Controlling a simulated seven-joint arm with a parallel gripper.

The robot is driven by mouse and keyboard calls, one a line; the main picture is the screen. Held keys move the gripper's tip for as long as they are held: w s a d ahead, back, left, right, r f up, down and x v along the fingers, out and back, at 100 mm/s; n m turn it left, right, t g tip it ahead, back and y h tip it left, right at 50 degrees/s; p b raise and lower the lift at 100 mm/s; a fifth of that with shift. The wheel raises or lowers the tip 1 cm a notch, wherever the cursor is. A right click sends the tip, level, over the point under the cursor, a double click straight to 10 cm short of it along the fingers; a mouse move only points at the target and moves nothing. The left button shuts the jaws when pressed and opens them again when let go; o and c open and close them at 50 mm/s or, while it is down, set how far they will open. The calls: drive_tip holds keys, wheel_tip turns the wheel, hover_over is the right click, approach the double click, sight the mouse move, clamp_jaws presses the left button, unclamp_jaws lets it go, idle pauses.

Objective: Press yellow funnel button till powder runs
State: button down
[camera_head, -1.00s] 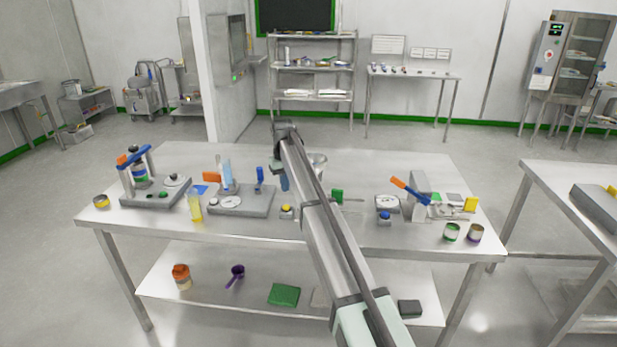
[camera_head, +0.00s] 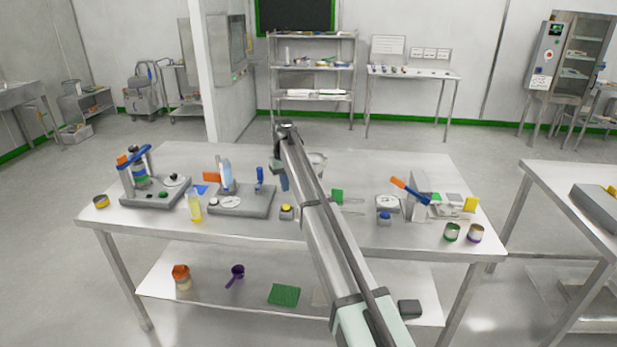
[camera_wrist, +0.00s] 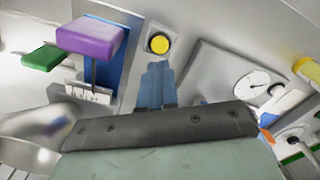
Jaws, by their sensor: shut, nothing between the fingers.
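The yellow button (camera_head: 286,208) is a round cap on a small grey box near the table's front edge. In the wrist view the yellow button (camera_wrist: 159,44) lies just beyond the fingertips. My gripper (camera_wrist: 158,68) is shut and empty, its blue fingers together and pointing towards the button with a small gap in the picture. In the head view my gripper (camera_head: 284,184) hangs above and behind the button. A metal funnel (camera_head: 318,160) is partly hidden by my arm; a metal bowl-like part (camera_wrist: 30,135) shows at the wrist view's left. I see no running powder.
A grey base with a dial (camera_head: 240,200) stands left of the button, beside a yellow bottle (camera_head: 195,206). In the wrist view a purple block (camera_wrist: 92,38) and a green piece (camera_wrist: 43,57) are left of the button. A blue-topped button (camera_head: 385,216) stands farther right.

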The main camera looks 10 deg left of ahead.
drive_tip(key=shift+a, duration=0.1)
idle(0.4)
drive_tip(key=shift+s+a, duration=0.15)
drive_tip(key=shift+a, duration=0.1)
drive_tip(key=s+a, duration=0.4)
wheel_tip(320, 180, up, 4)
drive_tip(key=t+h, duration=0.3)
drive_tip(key=t, duration=0.6)
hover_over(284, 207)
drive_tip(key=shift+f+m, duration=0.15)
drive_tip(key=shift+m, duration=0.15)
drive_tip(key=shift+f, duration=0.1)
drive_tip(key=shift+f, duration=4.3)
